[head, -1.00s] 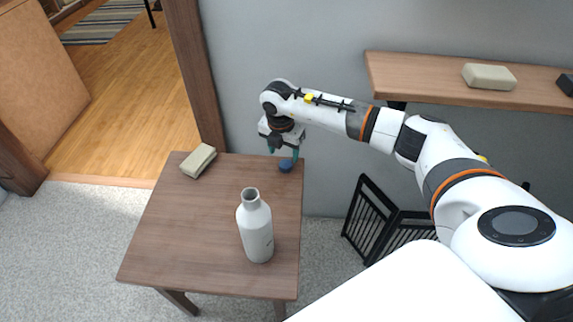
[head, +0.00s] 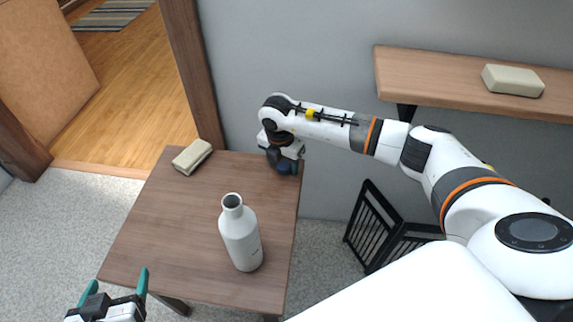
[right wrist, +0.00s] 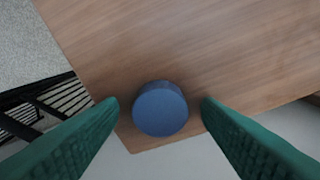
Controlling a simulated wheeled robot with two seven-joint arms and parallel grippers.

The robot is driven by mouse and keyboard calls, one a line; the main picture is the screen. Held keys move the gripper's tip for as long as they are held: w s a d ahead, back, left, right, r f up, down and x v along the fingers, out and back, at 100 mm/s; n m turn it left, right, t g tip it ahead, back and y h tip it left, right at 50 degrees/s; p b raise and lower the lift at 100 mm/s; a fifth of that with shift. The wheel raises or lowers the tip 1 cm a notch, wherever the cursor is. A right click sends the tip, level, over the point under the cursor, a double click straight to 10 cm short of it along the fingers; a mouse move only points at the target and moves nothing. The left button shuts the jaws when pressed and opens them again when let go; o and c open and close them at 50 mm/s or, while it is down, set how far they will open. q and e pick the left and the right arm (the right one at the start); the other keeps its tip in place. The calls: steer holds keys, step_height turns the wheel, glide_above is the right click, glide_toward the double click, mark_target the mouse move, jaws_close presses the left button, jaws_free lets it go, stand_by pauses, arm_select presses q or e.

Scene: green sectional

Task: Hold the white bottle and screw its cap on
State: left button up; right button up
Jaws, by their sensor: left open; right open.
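The white bottle (head: 241,236) stands upright on the small brown table, its mouth open and uncapped. The blue cap (right wrist: 160,108) lies near the table's corner, between the two green fingers of my right gripper (right wrist: 160,112) in the right wrist view, with a gap on each side. In the head view the cap (head: 284,168) is largely hidden by my right gripper (head: 284,160), which points down at the table's back right corner. My left gripper (head: 116,286) is open and empty at the lower left, in front of the table's front left edge.
The brown table (head: 170,230) has clear room left of the bottle. A beige block (head: 192,157) lies at its back left. A wall shelf (head: 440,75) at the right holds another beige block (head: 513,80). A black rack (head: 375,230) stands right of the table.

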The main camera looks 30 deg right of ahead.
steer(key=shift+c, duration=0.6)
steer(key=c, duration=0.9)
steer(key=shift+r, duration=0.1)
steer(key=shift+c, duration=0.2)
